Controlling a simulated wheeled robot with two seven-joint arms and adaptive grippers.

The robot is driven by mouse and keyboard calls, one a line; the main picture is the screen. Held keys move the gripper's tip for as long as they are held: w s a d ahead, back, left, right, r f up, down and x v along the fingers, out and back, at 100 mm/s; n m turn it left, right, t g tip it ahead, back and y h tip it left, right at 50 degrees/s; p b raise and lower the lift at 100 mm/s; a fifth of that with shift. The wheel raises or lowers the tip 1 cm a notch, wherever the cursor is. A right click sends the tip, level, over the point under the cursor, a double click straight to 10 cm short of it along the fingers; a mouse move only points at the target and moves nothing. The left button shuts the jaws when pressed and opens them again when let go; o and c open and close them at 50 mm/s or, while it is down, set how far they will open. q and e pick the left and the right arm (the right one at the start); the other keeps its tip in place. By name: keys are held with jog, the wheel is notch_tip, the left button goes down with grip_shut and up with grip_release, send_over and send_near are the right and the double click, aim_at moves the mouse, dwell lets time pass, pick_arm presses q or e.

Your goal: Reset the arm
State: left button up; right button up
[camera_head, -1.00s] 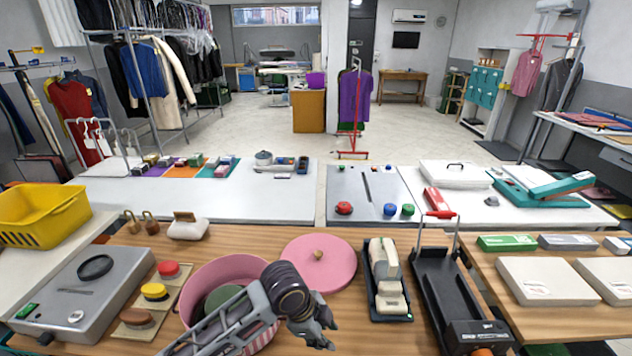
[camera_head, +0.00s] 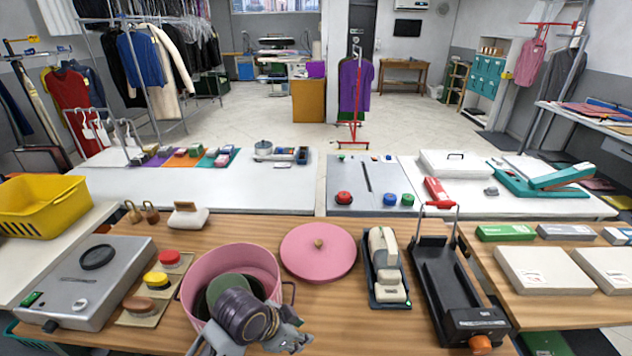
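My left arm comes up from the bottom edge, and my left gripper (camera_head: 292,340) is low in front of the pink pot (camera_head: 205,268). The arm hides the pot's front right side. The gripper's fingers are small and partly cut by the view, so I cannot tell whether it is open or shut. The pot stands open on the wooden table (camera_head: 345,325) with a green round thing (camera_head: 228,290) inside. Its pink lid (camera_head: 318,251) lies flat on the table to the right. My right gripper is not in view.
A grey device (camera_head: 85,280) and red, yellow and brown round brushes (camera_head: 156,281) stand left of the pot. Bare table lies below the lid.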

pick_arm(q)
jog(key=shift+s+a+f+n+y, duration=1.2)
jog(key=shift+s+a+n, duration=1.05)
jog(key=shift+a, duration=2.2)
jog(key=shift+s+a+f+n+y, duration=0.9)
jog(key=shift+s+a+f+n, duration=0.95)
jog(key=shift+a, duration=2.55)
jog(key=s+f+n+g, duration=0.1)
jog(key=s+f, duration=0.2)
jog(key=f, duration=2.9)
jog(key=s+a+f, duration=0.2)
jog(key=s+f, duration=0.8)
jog(key=s, duration=0.1)
jog(key=s+a+f+g, duration=0.1)
jog(key=s+a+f, duration=0.1)
jog(key=s+f, duration=0.7)
jog(key=shift+s+f, duration=0.35)
jog(key=shift+s, duration=0.75)
